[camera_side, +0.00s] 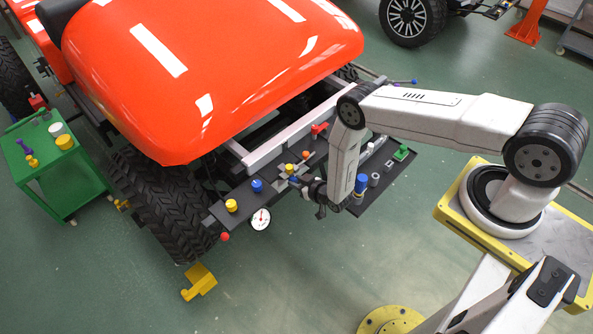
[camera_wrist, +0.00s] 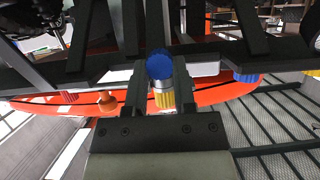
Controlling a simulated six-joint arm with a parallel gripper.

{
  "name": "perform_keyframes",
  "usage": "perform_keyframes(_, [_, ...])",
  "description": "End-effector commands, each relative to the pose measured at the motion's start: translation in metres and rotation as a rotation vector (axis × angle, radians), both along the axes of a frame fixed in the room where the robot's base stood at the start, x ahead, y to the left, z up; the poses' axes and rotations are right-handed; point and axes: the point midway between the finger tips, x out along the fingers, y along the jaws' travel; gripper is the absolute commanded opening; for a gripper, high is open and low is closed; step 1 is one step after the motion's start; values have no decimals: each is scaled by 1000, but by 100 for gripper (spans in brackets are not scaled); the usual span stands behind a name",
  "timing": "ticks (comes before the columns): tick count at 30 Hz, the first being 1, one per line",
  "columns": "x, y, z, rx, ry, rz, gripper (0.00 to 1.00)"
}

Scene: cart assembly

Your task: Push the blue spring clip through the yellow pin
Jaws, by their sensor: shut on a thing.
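The blue spring clip (camera_wrist: 159,64) shows as a round blue piece between the two fingers of my gripper (camera_wrist: 160,78) in the wrist view. My gripper is shut on it. A pale metallic band and the ridged yellow pin (camera_wrist: 165,100) show just below the blue piece in that picture, in line with it. How far the clip is into the pin cannot be told. In the side view my gripper (camera_side: 304,184) is low over the dark bar, beside a small blue piece (camera_side: 293,179) and a yellow piece (camera_side: 290,168); its fingers partly hide the contact.
The dark bar carries a yellow knob (camera_side: 231,205), a blue knob (camera_side: 257,186) and a red part (camera_side: 319,128). A dark tray (camera_side: 393,172) with a blue cylinder (camera_side: 361,183) lies close right of my arm. The orange hood (camera_side: 210,70) and tyre (camera_side: 165,200) border the left.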

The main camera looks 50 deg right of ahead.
Motion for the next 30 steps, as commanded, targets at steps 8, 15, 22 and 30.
perform_keyframes(8, [0, 0, 0, 0, 0, 0, 0])
perform_keyframes(15, [0, 0, 0, 0, 0, 0, 74])
perform_keyframes(22, [0, 0, 0, 0, 0, 0, 74])
perform_keyframes(30, [-6, 0, 2, 0, 1, 0, 74])
